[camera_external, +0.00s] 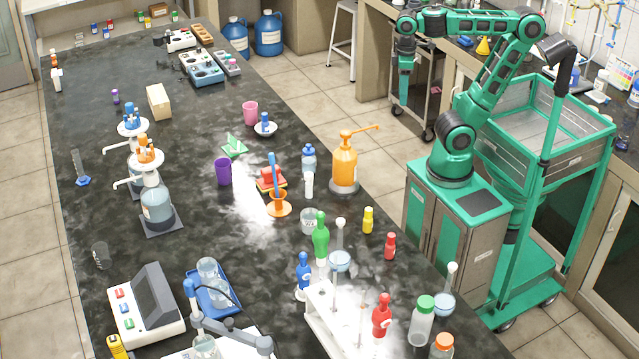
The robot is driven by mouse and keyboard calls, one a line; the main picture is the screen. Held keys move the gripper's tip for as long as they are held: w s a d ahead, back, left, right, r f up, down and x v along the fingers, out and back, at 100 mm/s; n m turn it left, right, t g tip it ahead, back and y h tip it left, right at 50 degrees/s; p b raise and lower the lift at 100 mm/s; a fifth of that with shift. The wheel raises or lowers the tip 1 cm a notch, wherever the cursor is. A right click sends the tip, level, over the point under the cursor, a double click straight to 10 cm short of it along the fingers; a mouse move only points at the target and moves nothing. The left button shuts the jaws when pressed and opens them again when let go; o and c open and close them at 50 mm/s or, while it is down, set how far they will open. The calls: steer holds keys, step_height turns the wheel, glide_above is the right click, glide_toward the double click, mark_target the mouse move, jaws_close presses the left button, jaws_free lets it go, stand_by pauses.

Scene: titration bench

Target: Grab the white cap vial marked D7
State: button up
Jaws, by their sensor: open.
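No marking D7 can be read at this size, so I cannot tell which container is the white cap vial. A small white container (309,187) stands near the middle of the dark bench, just in front of a clear bottle with a blue top (309,160). Another small white container (56,82) stands at the bench's far left edge. My gripper (404,97) hangs pointing down at the upper right, off the bench beyond its right edge. It is open, holds nothing visible, and is well away from both white containers.
The black bench (110,200) is crowded at its near right with a green bottle (320,240), a red bottle (381,318) and a white rack (325,325). An orange pump bottle (344,165) stands near the right edge. A trolley (418,100) is beside my gripper.

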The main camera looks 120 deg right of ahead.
step_height(320, 180, up, 5)
steer(key=w+a+f+m+y, duration=0.1)
steer(key=w+f+m+y, duration=0.15)
steer(key=w, duration=0.95)
steer(key=w+a+f+m+t+y, duration=0.1)
steer(key=w+a+f+m, duration=0.15)
steer(key=w, duration=0.95)
steer(key=w+a+f+m+y, duration=0.1)
steer(key=w+m, duration=0.2)
steer(key=w, duration=0.9)
step_height(320, 180, up, 6)
steer(key=w+d+m+t+y, duration=0.1)
steer(key=w+d+m+y, duration=0.15)
steer(key=m+y, duration=0.45)
steer(key=n, duration=0.1)
glide_toward(309, 179)
steer(key=a+f, duration=0.2)
steer(key=shift+y, duration=0.45)
steer(key=x, duration=0.4)
steer(key=shift+w+a, duration=0.1)
steer(key=shift+a, duration=0.1)
steer(key=shift+f+x, duration=0.2)
steer(key=shift+x, duration=2.55)
steer(key=shift+w+d, duration=0.1)
steer(key=shift+d, duration=0.05)
steer(key=c, duration=1.1)
